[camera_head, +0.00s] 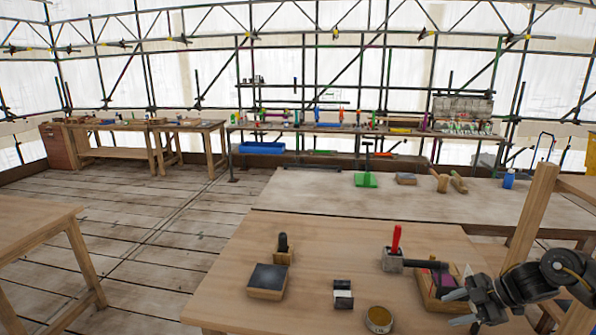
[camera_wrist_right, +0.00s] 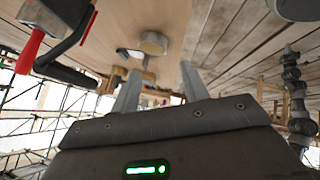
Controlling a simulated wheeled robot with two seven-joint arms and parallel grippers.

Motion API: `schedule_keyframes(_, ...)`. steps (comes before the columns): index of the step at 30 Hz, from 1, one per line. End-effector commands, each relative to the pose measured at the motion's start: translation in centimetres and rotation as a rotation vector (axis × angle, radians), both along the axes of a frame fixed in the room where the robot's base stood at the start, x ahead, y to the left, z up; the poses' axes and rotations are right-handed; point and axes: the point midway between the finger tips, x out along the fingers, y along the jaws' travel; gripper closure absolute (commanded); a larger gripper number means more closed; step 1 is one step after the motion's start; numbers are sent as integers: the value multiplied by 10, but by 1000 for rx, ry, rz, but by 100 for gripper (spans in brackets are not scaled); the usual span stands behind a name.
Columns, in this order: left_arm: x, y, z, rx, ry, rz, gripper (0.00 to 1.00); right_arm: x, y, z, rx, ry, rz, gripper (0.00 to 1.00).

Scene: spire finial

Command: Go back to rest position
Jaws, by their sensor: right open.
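My right gripper (camera_head: 462,308) is at the right front of the near wooden table (camera_head: 225,290), in front of a wooden tray (camera_head: 430,296). Its two fingers also show in the right wrist view (camera_wrist_right: 160,88), spread apart with nothing held between them. A round tin (camera_head: 378,319) stands to the left of the gripper, apart from it; it also shows beyond the fingers in the wrist view (camera_wrist_right: 153,42). My left gripper is not identifiable in either view.
A black-and-white block (camera_head: 343,296), a grey-topped block (camera_head: 267,278) and a dark-handled tool (camera_head: 283,244) are on the table. A wooden post (camera_head: 530,215) rises at right. The floor at left (camera_head: 130,225) is clear.

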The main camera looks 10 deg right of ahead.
Motion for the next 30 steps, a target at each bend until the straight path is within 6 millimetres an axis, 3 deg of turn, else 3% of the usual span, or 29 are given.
schedule_keyframes(5,-7,0,0,1,11,0,100,9,61,-53,-47,-50,27,55)
schedule_keyframes(8,-11,1,-1,1,16,0,100,8,111,-88,-65,-96,11,55)
schedule_keyframes(12,-10,1,-1,1,15,0,100,-19,207,-132,-50,-159,-151,55)
schedule_keyframes(15,-9,0,0,1,13,1,100,-55,245,-141,-23,-128,-378,55)
schedule_keyframes(21,-8,0,0,1,12,1,100,-134,257,-146,4,66,-758,55)
schedule_keyframes(30,-7,0,0,0,11,1,100,-232,255,-145,13,368,-1083,55)
